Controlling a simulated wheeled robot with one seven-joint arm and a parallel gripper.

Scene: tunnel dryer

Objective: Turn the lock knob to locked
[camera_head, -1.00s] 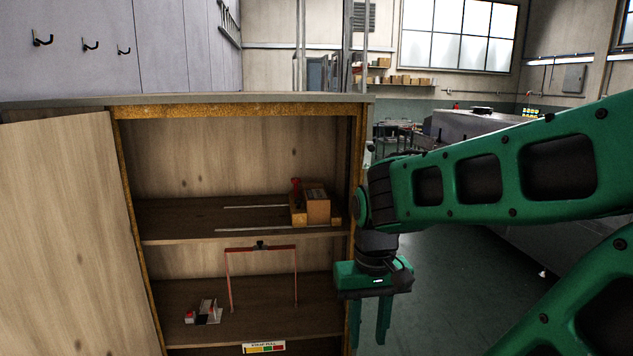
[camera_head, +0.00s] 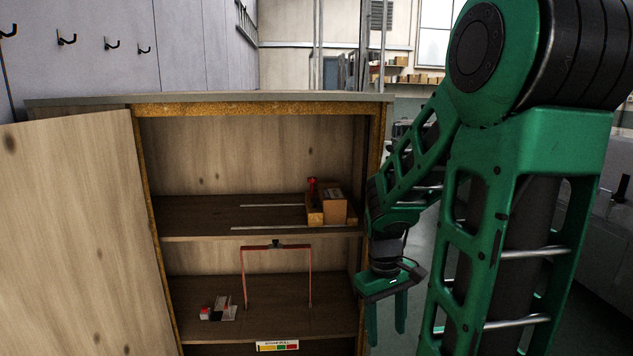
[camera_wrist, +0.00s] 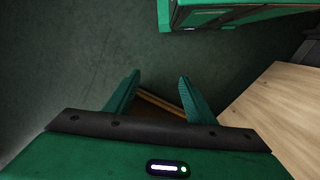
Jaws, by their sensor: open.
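A small black knob-like part (camera_head: 276,244) sits at the top middle of a thin red frame (camera_head: 246,278) in the open wooden cabinet. I cannot tell whether this is the lock knob, or how it is turned. No other knob is clear in either view. My gripper (camera_head: 386,333) hangs fingers down at the cabinet's right front edge, to the right of the red frame. It is open and empty. In the wrist view my gripper (camera_wrist: 160,78) has its two green fingers apart with nothing between them.
The cabinet door (camera_head: 70,230) stands open at the left. A box with a red item (camera_head: 333,205) sits on the upper shelf. A small white and red object (camera_head: 218,310) lies on the lower shelf, above a coloured label (camera_head: 278,346). Wood (camera_wrist: 280,115) fills the wrist view's right.

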